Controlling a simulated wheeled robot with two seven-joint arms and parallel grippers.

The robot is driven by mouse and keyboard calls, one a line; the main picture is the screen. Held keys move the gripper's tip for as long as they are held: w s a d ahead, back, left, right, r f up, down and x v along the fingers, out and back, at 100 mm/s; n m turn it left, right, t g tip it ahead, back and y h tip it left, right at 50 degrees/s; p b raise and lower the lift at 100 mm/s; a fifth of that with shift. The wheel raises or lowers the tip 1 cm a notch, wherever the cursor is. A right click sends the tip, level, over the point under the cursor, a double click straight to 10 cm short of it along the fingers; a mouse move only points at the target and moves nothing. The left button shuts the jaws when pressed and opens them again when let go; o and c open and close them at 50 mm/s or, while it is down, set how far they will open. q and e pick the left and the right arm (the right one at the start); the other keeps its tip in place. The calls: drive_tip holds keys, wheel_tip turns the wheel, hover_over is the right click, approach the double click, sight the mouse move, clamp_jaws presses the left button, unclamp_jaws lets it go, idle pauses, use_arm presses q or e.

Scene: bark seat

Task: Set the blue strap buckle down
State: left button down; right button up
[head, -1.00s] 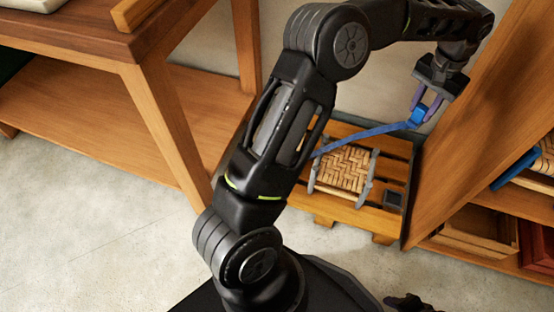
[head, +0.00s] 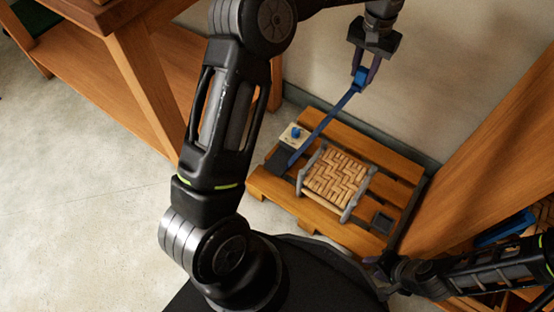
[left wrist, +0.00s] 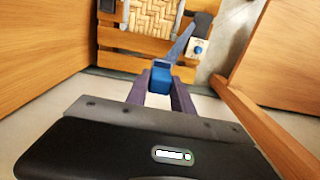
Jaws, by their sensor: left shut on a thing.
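The blue strap buckle (head: 361,77) is held in my left gripper (head: 364,72), above the far side of the wooden pallet. It also shows in the left wrist view (left wrist: 161,77) between the purple fingertips. The blue strap (head: 324,125) runs taut from the buckle down to a dark block (head: 283,160) on the pallet's left end. The woven bark seat (head: 337,178) with its grey frame lies on the pallet (head: 268,186). My right gripper (head: 376,267) is low by the pallet's near right side; its fingers are too small and partly hidden to read.
A small white box with a blue knob (head: 293,136) sits on the pallet's far left. A dark square holder (head: 381,221) is on its right. A wooden bench (head: 150,75) stands left, a wooden shelf unit (head: 485,150) right, and a wall behind.

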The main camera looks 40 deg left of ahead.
use_arm(q)
drive_tip(key=s+a+f+m, duration=0.4)
drive_tip(key=a+f+m, duration=0.1)
drive_tip(key=f, duration=0.5)
drive_tip(key=s+a+f+m, duration=0.4)
drive_tip(key=a+f+m, duration=0.2)
drive_tip(key=f, duration=0.4)
drive_tip(key=s+a+f+m, duration=0.4)
drive_tip(key=a+f+m, duration=0.2)
drive_tip(key=f, duration=0.4)
drive_tip(key=shift+m, duration=0.4)
drive_tip(key=shift+a, duration=0.1)
drive_tip(key=shift+f+b, duration=1.5)
drive_tip(key=shift+f, duration=1.7)
drive_tip(key=shift+f+b, duration=0.75)
drive_tip(key=shift+f, duration=1.1)
